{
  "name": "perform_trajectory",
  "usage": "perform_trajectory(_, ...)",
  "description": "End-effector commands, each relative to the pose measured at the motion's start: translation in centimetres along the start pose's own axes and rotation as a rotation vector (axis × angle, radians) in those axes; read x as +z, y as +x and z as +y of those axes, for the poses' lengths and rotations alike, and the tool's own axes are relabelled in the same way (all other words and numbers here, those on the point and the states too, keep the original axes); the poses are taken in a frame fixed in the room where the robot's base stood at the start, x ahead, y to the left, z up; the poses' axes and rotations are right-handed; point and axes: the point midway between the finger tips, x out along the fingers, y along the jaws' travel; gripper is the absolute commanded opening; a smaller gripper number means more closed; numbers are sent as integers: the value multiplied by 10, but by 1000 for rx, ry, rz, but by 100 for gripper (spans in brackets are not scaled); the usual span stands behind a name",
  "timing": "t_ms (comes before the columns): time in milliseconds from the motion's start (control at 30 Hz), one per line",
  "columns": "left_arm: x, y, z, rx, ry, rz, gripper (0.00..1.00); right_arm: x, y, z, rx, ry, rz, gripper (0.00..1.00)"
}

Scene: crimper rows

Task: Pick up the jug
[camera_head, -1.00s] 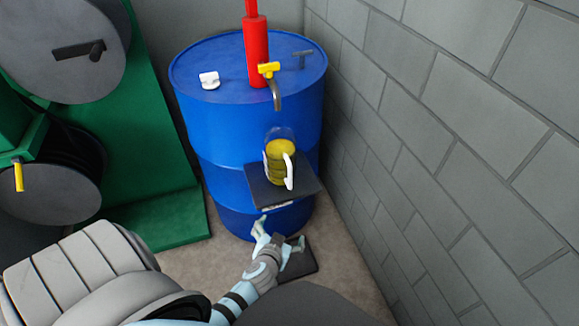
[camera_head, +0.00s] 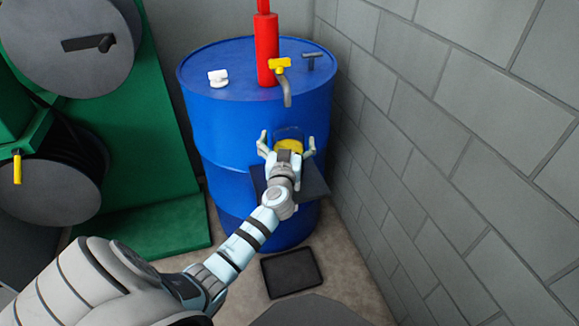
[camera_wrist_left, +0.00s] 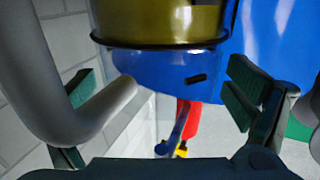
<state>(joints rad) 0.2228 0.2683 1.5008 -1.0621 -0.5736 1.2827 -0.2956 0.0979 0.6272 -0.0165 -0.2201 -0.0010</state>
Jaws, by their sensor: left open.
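The jug (camera_head: 290,145), with yellow contents, stands at the small dark shelf (camera_head: 314,178) on the front of the blue drum. My left gripper (camera_head: 286,141) is open in front of it, its fingers spread to either side, and hides most of it. In the left wrist view, which is upside down, the jug (camera_wrist_left: 165,22) shows its clear rim and yellow body at the top, between the open finger pads. A thick grey curved bar close to the camera at left looks like its handle. I cannot tell whether a finger touches it. My right gripper is not in view.
The blue drum (camera_head: 230,130) carries a red pump (camera_head: 266,50) with a yellow-tapped spout (camera_head: 287,92) above the jug. A block wall (camera_head: 450,150) stands close at right. Green machinery (camera_head: 165,165) is at left. A black tray (camera_head: 291,273) lies on the floor.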

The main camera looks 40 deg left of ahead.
Motion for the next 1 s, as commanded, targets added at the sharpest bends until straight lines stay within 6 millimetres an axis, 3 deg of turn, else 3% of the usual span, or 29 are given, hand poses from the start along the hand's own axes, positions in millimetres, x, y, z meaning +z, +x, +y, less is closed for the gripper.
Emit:
perform_trajectory(167,0,0,0,1,0,0,96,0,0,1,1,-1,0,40)
perform_trajectory(600,0,0,0,1,0,-1,25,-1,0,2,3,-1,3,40)
perform_trajectory(633,0,0,0,1,0,0,25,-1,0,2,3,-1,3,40)
perform_trajectory(667,0,0,0,1,0,0,18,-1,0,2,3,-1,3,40)
perform_trajectory(867,-5,0,0,1,-1,0,18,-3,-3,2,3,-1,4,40)
perform_trajectory(1000,-36,0,0,1,-2,2,18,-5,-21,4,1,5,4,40)
